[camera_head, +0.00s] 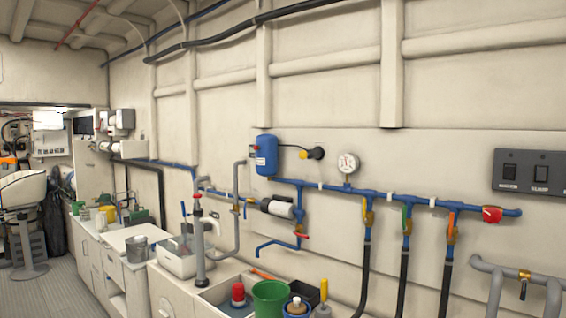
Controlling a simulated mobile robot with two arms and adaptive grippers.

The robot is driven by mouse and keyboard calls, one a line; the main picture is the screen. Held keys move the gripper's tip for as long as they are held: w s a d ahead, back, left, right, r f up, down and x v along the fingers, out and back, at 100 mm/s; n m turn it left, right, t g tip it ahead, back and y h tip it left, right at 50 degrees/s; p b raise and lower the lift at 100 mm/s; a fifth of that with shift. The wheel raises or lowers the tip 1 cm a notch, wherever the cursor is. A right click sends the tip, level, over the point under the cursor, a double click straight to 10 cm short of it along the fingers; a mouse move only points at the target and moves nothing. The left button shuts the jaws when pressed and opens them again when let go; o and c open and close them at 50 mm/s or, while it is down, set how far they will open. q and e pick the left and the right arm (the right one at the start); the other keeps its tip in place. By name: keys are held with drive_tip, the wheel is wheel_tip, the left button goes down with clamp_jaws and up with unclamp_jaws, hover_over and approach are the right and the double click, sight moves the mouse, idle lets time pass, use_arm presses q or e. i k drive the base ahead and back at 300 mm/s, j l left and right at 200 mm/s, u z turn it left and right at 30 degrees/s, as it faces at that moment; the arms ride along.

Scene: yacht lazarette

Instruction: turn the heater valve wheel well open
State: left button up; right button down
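A red valve wheel (492,214) is at the right end of the blue pipe (325,187) on the wall. A smaller red handle (197,196) tops a grey upright pipe at the left. Another small red handle (301,236) is on the blue pipe below the pump. No label for the heater can be read, so I cannot tell which of these is the heater valve wheel. Neither of my grippers is in view.
Valves with yellow, green and orange handles (451,225) have black hoses hanging below. A gauge (348,162), blue tank (266,155) and switch panel (540,173) are on the wall. A green bucket (270,297) stands below. Floor (60,296) shows clear at the left.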

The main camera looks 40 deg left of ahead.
sight(491, 215)
drive_tip(key=i+u, duration=0.2)
drive_tip(key=i, duration=0.35)
drive_tip(key=i+l+u, duration=0.1)
drive_tip(key=i+u, duration=0.15)
drive_tip(key=i, duration=0.3)
drive_tip(key=i+l+u, duration=0.2)
drive_tip(key=i, duration=0.3)
drive_tip(key=k+j+z, duration=0.1)
drive_tip(key=z, duration=0.2)
drive_tip(key=k+z, duration=0.3)
drive_tip(key=i+j, duration=0.05)
